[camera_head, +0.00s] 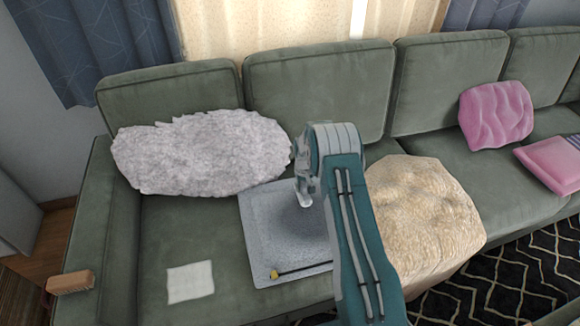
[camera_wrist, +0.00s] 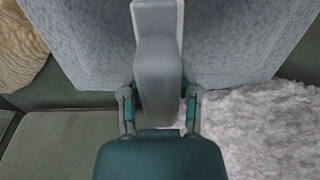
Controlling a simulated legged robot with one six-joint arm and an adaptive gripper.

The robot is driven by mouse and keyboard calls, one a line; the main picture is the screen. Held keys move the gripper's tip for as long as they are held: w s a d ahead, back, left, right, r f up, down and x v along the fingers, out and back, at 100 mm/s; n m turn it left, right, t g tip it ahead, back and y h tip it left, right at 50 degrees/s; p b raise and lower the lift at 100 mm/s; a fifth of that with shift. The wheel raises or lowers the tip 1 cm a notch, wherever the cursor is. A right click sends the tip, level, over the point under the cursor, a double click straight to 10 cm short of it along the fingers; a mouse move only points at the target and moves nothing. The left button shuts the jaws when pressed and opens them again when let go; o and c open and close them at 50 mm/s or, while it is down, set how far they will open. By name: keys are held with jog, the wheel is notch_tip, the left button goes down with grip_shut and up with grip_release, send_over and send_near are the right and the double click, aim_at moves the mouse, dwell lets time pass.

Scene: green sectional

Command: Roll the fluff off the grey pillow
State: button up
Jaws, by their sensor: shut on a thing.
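The grey pillow (camera_head: 262,213) lies flat on the seat in the head view, square and speckled. It also fills the top of the wrist view (camera_wrist: 85,45). My gripper (camera_wrist: 160,95) is shut on the grey handle of a roller (camera_wrist: 158,70), whose pale head (camera_wrist: 157,12) points over the pillow. In the head view my gripper (camera_head: 304,184) is over the pillow's back right part, and my arm hides its right side. I cannot tell whether the roller touches the pillow. No separate fluff can be made out.
A shaggy pale grey cushion (camera_head: 200,155) leans behind left. A cream throw (camera_head: 425,215) lies right of my arm. A dark stick with a yellow end (camera_head: 300,268) lies along the pillow's front edge. A white cloth (camera_head: 190,281) and a brush (camera_head: 70,282) are at left.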

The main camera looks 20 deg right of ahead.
jog(key=shift+w, duration=0.35)
notch_tip(320, 180, up, 3)
jog(key=shift+w+r, duration=0.1)
jog(key=shift+a+r, duration=0.15)
jog(key=shift+r, duration=2.5)
